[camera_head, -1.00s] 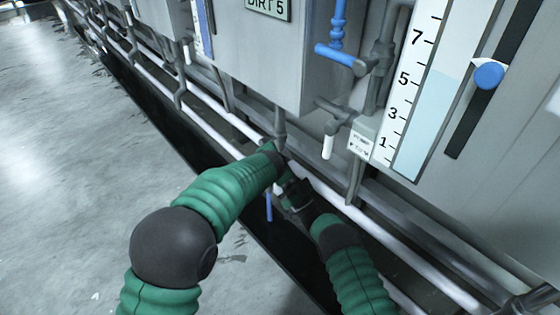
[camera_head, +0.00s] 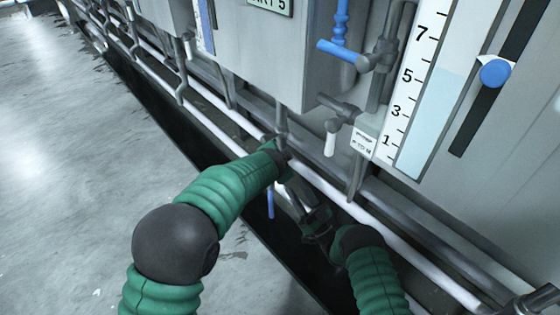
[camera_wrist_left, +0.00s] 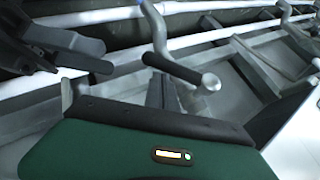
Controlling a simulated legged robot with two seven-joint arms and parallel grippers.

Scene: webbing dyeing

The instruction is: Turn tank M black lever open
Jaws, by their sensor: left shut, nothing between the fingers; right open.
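In the left wrist view a dark lever (camera_wrist_left: 185,72) with a bare metal end sticks out from a pale bent pipe. My left gripper (camera_wrist_left: 162,95) is shut and empty, close to this lever; I cannot tell whether they touch. In the head view my left arm (camera_head: 220,190) reaches to the pipes under the tank, and its wrist hides the fingers and the black lever. My right gripper (camera_head: 303,203) is open and empty, just right of and below the left wrist. Dark parts, likely of the right gripper, show in the left wrist view (camera_wrist_left: 55,45).
A blue handle (camera_head: 270,204) hangs below my left wrist. Above are a white-handled valve (camera_head: 331,143), a blue-handled valve (camera_head: 341,52) and a level gauge (camera_head: 427,110) with a blue knob (camera_head: 495,73). White pipes (camera_head: 395,240) run along the dark trench. The floor (camera_head: 60,190) at left is clear.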

